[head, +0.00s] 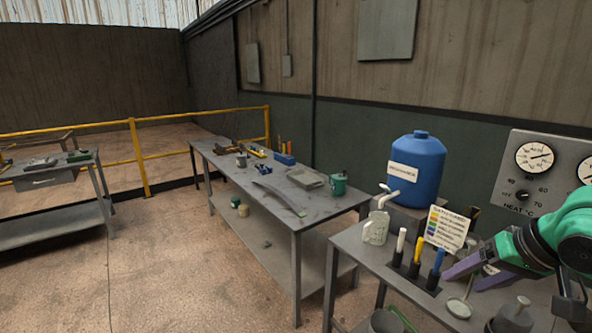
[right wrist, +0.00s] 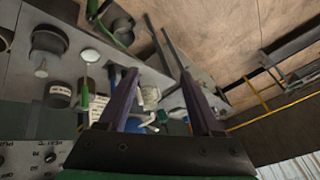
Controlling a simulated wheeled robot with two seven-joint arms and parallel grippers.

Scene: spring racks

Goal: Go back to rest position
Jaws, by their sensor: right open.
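My right gripper (head: 470,270) is at the right of the head view, above the near bench, with a green and black arm behind it. Its two purple-grey fingers also show in the right wrist view (right wrist: 160,95); they are spread apart, with nothing held between them. In the head view the fingers are close to the blue-handled tool (head: 435,270) in the holder; I cannot tell whether they touch. My left gripper is not in either view.
The near bench (head: 350,250) carries a glass mug (head: 376,228), upright handled tools, a colour-coded card (head: 447,228) and pots. A blue water barrel (head: 416,168) stands behind. A long grey table (head: 245,180) is further back. Open floor (head: 170,260) lies to the left.

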